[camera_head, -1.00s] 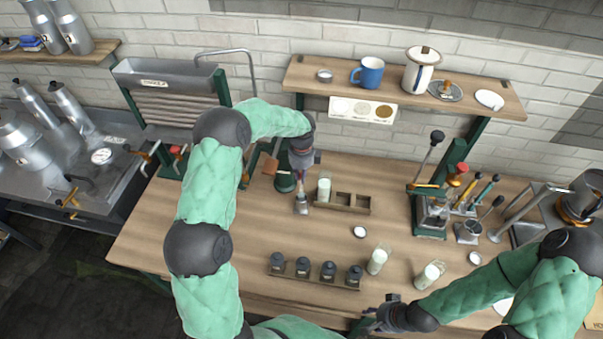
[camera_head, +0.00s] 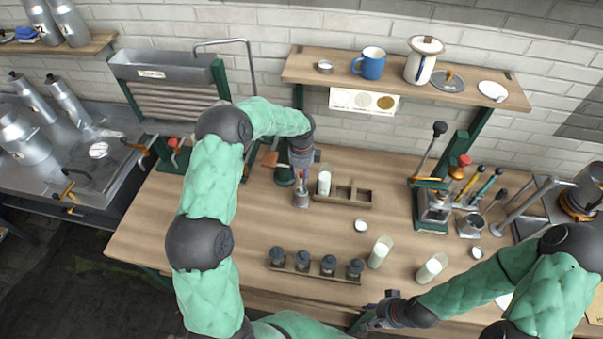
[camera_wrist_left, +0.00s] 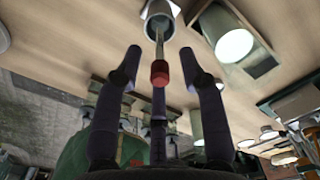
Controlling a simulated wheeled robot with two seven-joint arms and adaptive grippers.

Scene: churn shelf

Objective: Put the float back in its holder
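The float shows in the left wrist view as a thin pale stem with a red end (camera_wrist_left: 159,74). Its stem runs into the mouth of a grey cylindrical holder (camera_wrist_left: 160,19); its lower part is hidden inside. In the head view the holder (camera_head: 301,198) stands on the bench, left of a wooden rack. My left gripper (camera_wrist_left: 160,68) is open, with one finger on each side of the red end and visible gaps to both. In the head view my left gripper (camera_head: 302,172) is above the holder. My right gripper (camera_head: 368,314) is low at the bench's front edge; its finger opening is unclear.
The wooden rack (camera_head: 358,199) holds a white-filled glass (camera_head: 324,183) close beside the holder. Several dark-capped bottles sit in a front rack (camera_head: 316,275). The bench middle is mostly clear.

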